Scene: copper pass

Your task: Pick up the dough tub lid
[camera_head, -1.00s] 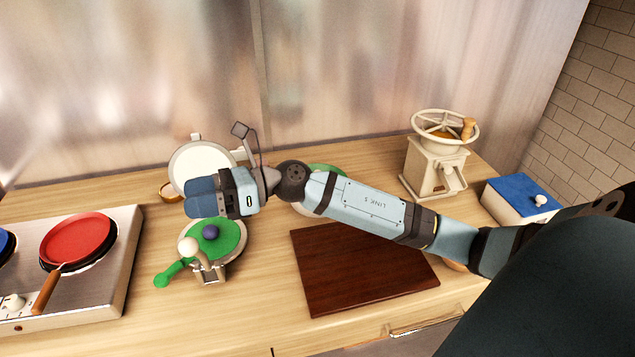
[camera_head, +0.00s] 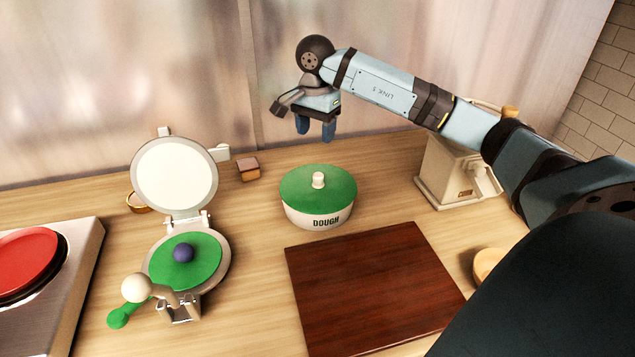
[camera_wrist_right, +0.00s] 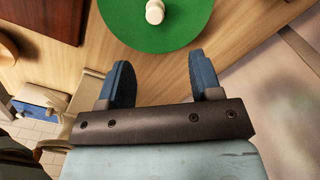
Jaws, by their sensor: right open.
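The dough tub (camera_head: 318,218) is a white round tub marked DOUGH, standing on the wooden counter behind the dark board. Its green lid (camera_head: 340,184) with a white knob (camera_head: 318,180) sits on top. My right gripper (camera_head: 316,135) is open and empty, pointing down above and behind the tub, apart from the lid. In the right wrist view the two blue fingers (camera_wrist_right: 158,82) are spread, with the green lid (camera_wrist_right: 130,22) and its knob (camera_wrist_right: 155,12) beyond their tips. My left gripper is not in view.
An open press (camera_head: 175,173) with a green plate and a purple ball stands to the left. A hob with a red pan (camera_head: 28,262) is at far left. A dark wooden board (camera_head: 370,290) lies in front of the tub. A cream grinder (camera_head: 445,170) stands to the right, partly behind my arm.

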